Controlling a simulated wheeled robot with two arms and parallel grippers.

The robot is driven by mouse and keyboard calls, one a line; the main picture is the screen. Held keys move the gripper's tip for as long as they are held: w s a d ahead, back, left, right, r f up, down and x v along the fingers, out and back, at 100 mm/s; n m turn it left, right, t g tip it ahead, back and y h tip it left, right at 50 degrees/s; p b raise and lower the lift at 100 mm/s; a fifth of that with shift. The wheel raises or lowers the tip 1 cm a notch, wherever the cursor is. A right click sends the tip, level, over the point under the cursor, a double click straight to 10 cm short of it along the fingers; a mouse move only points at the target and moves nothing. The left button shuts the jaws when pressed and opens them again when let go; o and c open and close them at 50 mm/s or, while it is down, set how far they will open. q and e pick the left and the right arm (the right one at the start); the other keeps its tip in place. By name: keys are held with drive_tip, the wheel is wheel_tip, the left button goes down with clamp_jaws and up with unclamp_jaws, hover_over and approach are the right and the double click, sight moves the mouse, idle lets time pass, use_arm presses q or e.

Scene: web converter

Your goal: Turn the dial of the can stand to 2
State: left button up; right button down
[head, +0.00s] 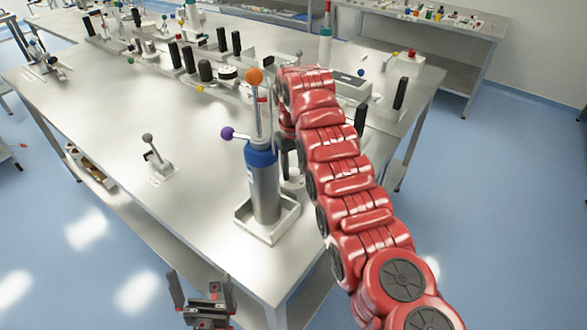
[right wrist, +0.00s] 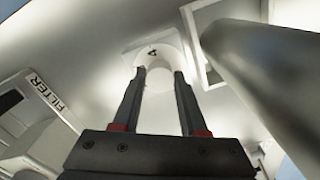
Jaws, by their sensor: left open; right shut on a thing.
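The can stand is a white square tray (head: 270,230) near the table's front corner. A grey can (head: 265,190) with a blue collar stands upright in it. A white round dial (right wrist: 160,52) with a small dark mark shows in the right wrist view; I cannot read a number on it. My right gripper (right wrist: 160,76) has one finger on each side of the dial and is shut on it. In the head view, my red right arm largely hides the dial and this gripper beside the can. My left gripper (head: 204,297) is open and empty, low in front of the table edge.
An orange-topped lever (head: 256,92) and a purple knob (head: 228,133) rise above the can. A small lever (head: 153,152) stands to the left on bare table (head: 105,125). Black-handled devices (head: 205,70) fill the table's back. A box marked FILTER (right wrist: 40,110) lies left of the dial.

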sight(294, 172)
drive_tip(key=shift+c, duration=2.2)
unclamp_jaws()
drive_tip(key=shift+r, duration=0.8)
wheel_tip(294, 172, up, 3)
drive_tip(key=shift+r+p, duration=0.2)
drive_tip(key=shift+p, duration=0.5)
wheel_tip(294, 172, up, 12)
drive_tip(key=p, duration=1.2)
drive_tip(key=shift+r, duration=0.2)
drive_tip(key=shift+f, duration=0.1)
